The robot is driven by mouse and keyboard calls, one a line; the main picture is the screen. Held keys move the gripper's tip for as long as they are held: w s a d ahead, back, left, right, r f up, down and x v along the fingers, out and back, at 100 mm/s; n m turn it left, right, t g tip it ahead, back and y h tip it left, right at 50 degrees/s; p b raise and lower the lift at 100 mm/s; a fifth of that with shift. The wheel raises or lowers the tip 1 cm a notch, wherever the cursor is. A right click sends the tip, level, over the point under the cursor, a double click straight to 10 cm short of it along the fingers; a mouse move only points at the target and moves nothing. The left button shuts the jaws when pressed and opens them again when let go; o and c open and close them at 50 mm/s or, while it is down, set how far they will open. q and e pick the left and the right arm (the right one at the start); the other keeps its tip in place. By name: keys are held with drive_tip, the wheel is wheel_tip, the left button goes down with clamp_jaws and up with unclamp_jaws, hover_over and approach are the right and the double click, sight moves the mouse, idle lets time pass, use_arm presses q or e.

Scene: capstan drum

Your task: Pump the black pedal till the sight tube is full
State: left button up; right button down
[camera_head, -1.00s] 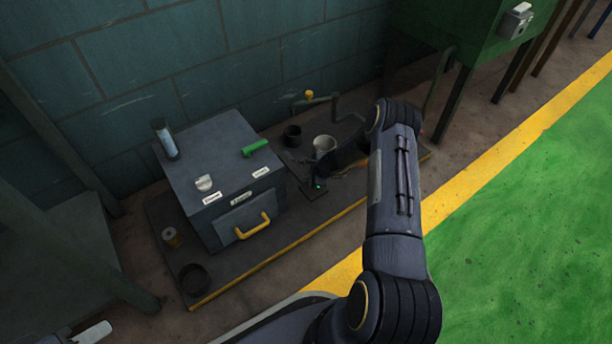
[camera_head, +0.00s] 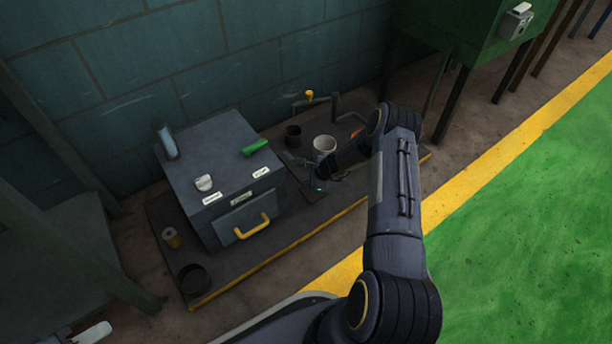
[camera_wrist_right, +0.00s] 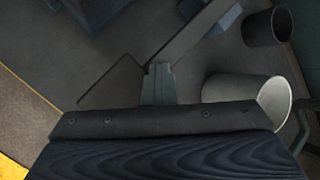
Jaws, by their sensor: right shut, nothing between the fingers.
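The sight tube (camera_head: 167,143) stands at the back left of the grey cabinet. It looks bluish, but I cannot read its level. The black pedal's flat plate (camera_wrist_right: 112,82) shows in the right wrist view, with its bar (camera_wrist_right: 190,38) running to the upper right. In the head view the pedal is low on the dark base, right of the cabinet and partly hidden by my arm. My right gripper (camera_wrist_right: 158,72) is shut and empty, pointing down at the pedal where plate and bar meet. I cannot tell whether it touches. My left gripper does not show.
The cabinet (camera_head: 199,160) carries a green handle (camera_head: 255,147), a pale knob (camera_head: 204,183) and a yellow drawer handle (camera_head: 252,226). A pale cup (camera_head: 325,145) and a dark cup (camera_head: 293,134) stand close behind my right gripper. The green floor (camera_head: 530,230) is clear.

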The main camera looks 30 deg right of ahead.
drive_tip(key=shift+s+d+f, duration=0.1)
drive_tip(key=shift+s+f, duration=0.2)
drive_tip(key=shift+f, duration=0.2)
drive_tip(key=shift+s+f, duration=0.25)
drive_tip(key=shift+f, duration=0.2)
idle(0.5)
drive_tip(key=shift+r, duration=0.1)
drive_tip(key=shift+w+r+p, duration=0.15)
drive_tip(key=shift+r+p, duration=0.5)
drive_tip(key=shift+r, duration=0.35)
drive_tip(key=shift+w+r+p, duration=0.2)
drive_tip(key=shift+r+p, duration=0.45)
drive_tip(key=shift+r, duration=0.35)
drive_tip(key=shift+w+r+p, duration=0.15)
drive_tip(key=shift+r+p, duration=0.5)
drive_tip(key=shift+r, duration=0.35)
drive_tip(key=shift+w+r, duration=0.15)
drive_tip(key=shift+r, duration=0.05)
drive_tip(key=shift+w, duration=0.1)
drive_tip(key=shift+r, duration=0.15)
drive_tip(key=r+p, duration=0.1)
drive_tip(key=r, duration=0.1)
drive_tip(key=w+r+p, duration=0.1)
drive_tip(key=r+p, duration=0.1)
drive_tip(key=shift+r, duration=0.35)
